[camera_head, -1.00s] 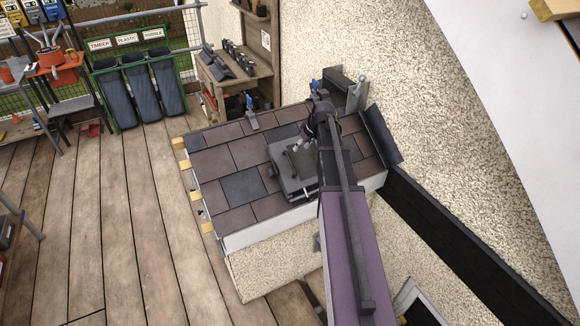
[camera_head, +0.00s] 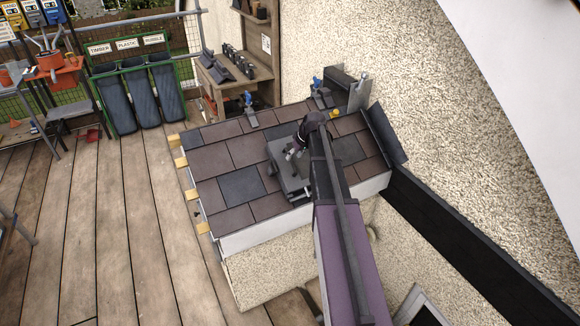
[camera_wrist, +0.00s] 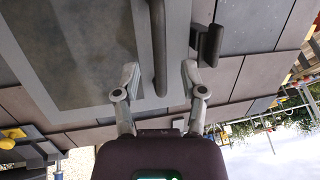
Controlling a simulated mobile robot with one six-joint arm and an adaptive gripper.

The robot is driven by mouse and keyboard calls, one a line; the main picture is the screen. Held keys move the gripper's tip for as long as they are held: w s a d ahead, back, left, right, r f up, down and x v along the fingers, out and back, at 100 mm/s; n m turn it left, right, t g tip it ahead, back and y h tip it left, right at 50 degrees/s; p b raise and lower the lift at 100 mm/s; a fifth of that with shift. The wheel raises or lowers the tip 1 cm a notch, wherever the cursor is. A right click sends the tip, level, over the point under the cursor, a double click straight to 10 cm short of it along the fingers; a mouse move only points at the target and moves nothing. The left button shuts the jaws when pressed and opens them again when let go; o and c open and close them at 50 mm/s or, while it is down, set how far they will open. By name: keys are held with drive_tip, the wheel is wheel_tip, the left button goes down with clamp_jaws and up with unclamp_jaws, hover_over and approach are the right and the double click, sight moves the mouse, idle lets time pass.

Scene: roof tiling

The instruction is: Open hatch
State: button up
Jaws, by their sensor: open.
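The hatch (camera_head: 279,150) is a grey framed panel set in the tiled roof, and it lies closed as far as I can see. In the wrist view its pane (camera_wrist: 85,50) fills the upper left. A dark bar handle (camera_wrist: 158,50) runs down the wrist view and ends between my fingers. My gripper (camera_wrist: 158,75) is open, with one finger on each side of the handle's lower end; I cannot tell whether they touch it. In the head view my gripper (camera_head: 292,153) is over the hatch, and my arm hides the hatch's right part.
Brown and dark tiles (camera_head: 207,161) surround the hatch. A small dark bracket (camera_wrist: 207,45) stands right of the handle. Blue-topped clamps (camera_head: 250,109) sit at the roof's upper edge. A rough wall (camera_head: 455,120) rises to the right. The wooden deck at left is largely clear.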

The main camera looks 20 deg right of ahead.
sight(291, 161)
drive_tip(key=shift+b+x, duration=1.45)
drive_tip(key=shift+x, duration=0.45)
clamp_jaws()
drive_tip(key=shift+a, duration=0.25)
drive_tip(key=shift+d, duration=0.2)
drive_tip(key=shift+a+r, duration=0.1)
